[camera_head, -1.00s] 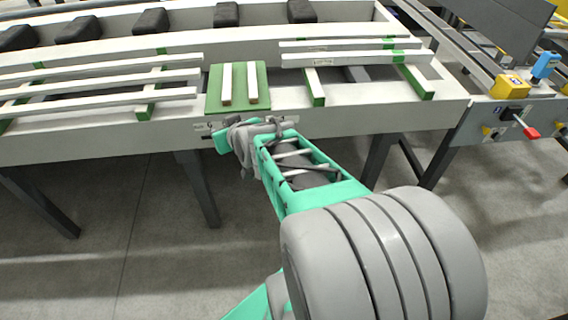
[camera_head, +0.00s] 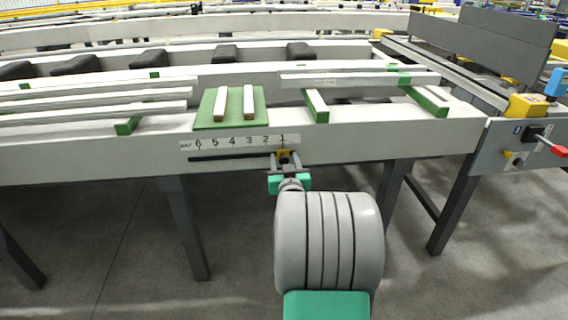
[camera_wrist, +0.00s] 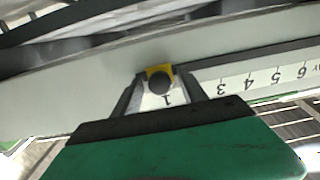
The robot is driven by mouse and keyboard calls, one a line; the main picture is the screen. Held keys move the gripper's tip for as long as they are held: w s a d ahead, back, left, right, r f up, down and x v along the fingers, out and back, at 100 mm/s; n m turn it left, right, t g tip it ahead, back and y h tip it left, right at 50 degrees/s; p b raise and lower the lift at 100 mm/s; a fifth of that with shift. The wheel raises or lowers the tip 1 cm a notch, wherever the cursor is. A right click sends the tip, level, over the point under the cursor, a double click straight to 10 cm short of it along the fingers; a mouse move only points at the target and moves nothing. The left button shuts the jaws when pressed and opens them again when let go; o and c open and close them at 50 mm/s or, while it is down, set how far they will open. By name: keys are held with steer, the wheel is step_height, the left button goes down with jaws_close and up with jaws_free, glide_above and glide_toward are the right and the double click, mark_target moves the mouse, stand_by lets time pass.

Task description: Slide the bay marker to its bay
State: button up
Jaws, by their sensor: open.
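The bay marker (camera_head: 283,153) is a small yellow piece with a dark round knob, on the front face of the table. It sits below the 1 at the right end of the bay scale (camera_head: 240,141), which reads 6 to 1 from left to right. A dark slot (camera_head: 225,156) runs left below the numbers. In the wrist view the marker (camera_wrist: 154,69) shows between the fingers of my gripper (camera_wrist: 162,80). My gripper, also in the head view (camera_head: 286,160), is open, one finger on each side of the knob. Contact cannot be told.
A green board (camera_head: 234,108) with two pale strips lies on the table above the scale. White rails (camera_head: 90,107) run left and right of it. A control box (camera_head: 515,145) with a red-tipped lever is at the far right. The table front left of the marker is clear.

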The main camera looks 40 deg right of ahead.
steer(key=shift+w+d, duration=0.15)
steer(key=shift+w, duration=0.1)
steer(key=shift+c, duration=0.3)
jaws_close()
stand_by(1.0)
